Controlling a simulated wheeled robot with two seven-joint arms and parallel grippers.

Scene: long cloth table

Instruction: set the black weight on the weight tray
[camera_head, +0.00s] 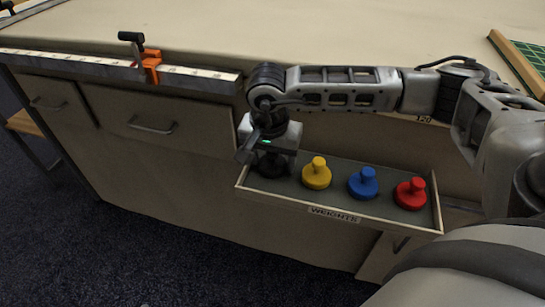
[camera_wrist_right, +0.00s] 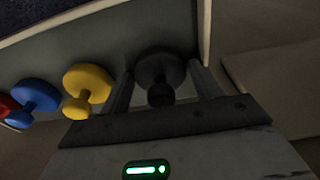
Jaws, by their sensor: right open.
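The black weight (camera_head: 271,169) stands at the left end of the weight tray (camera_head: 284,191), which is labelled WEIGHTS. My right gripper (camera_head: 262,157) is open right over it and hides part of it in the head view. In the right wrist view, the black weight (camera_wrist_right: 159,70) and its knob lie between the two spread fingers of my right gripper (camera_wrist_right: 163,82). I cannot tell whether a finger touches it. My left gripper is not in view.
Yellow (camera_head: 316,174), blue (camera_head: 363,184) and red (camera_head: 411,194) weights stand in a row to the right in the tray. A ruled rail (camera_head: 80,62) with an orange slider (camera_head: 151,66) runs along the table edge. The cloth tabletop (camera_head: 270,30) is largely clear.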

